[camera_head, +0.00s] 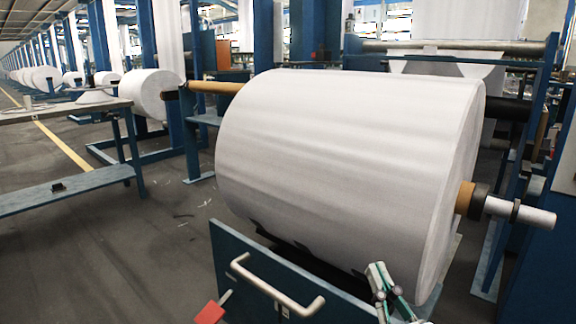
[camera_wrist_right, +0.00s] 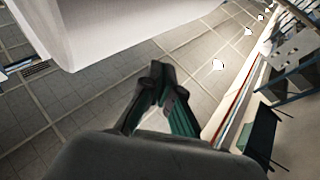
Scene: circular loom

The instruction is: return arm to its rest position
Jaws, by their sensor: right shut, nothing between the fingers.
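My right gripper (camera_head: 378,270) shows at the bottom of the head view, in front of the lower right part of the large white roll (camera_head: 340,160). Its fingers are dark green and grey and point upward. In the right wrist view the gripper (camera_wrist_right: 160,70) has its fingertips together, with nothing held between them. The white roll (camera_wrist_right: 120,25) fills the upper left of that view, apart from the fingertips. The rest of my right arm is cut off by the head view's lower edge. My left gripper is in neither view.
A blue cart panel with a pale handle (camera_head: 275,290) stands below the roll. A small red piece (camera_head: 210,313) shows beside it. The roll's shaft (camera_head: 520,212) sticks out at right. A steel bench (camera_head: 70,190) stands at left, with open floor (camera_head: 130,250) between.

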